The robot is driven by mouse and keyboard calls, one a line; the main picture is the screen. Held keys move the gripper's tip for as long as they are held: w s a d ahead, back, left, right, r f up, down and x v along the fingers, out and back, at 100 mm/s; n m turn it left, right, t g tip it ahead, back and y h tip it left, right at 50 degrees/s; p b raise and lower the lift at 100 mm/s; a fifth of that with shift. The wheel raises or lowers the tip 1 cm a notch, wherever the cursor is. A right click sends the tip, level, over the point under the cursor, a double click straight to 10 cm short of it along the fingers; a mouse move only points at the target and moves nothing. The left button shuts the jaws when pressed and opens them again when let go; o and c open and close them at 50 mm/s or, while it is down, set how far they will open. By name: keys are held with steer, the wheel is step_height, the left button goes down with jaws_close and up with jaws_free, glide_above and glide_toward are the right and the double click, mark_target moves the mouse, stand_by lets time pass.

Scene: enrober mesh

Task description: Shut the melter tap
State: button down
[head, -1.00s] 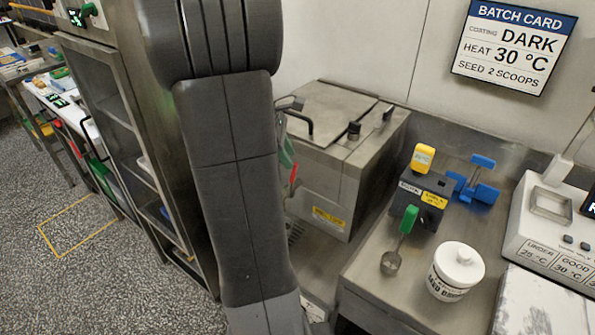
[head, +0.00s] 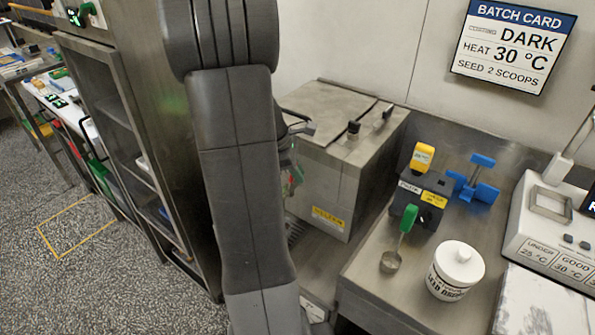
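The melter (head: 338,172) is a steel box with a lid, a dark handle and knobs on top and a yellow label low on its front. It stands on the bench in the middle of the head view. The tap is on its left side, mostly hidden behind my arm; a small red piece (head: 298,174), apparently its handle, shows at the arm's right edge. My gripper (head: 289,160) is at the tap, largely covered by my arm. Its fingers cannot be made out, so I cannot tell whether it is open, shut or touching the tap.
A drain grate (head: 295,231) lies below the tap side. A steel rack (head: 125,130) stands left.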

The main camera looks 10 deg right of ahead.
steer(key=shift+r, duration=0.1)
steer(key=shift+w+a+r+g+h+p, duration=0.25)
steer(key=shift+g+h+p, duration=0.2)
steer(key=shift+p, duration=0.5)
steer(key=shift+w+a+f+g+h+p, duration=0.1)
steer(key=shift+w+a+g+h+p, duration=0.35)
steer(key=shift+h+p, duration=0.15)
steer(key=shift+d, duration=0.1)
steer(key=c, duration=1.5)
jaws_free()
steer(key=shift+o, duration=0.2)
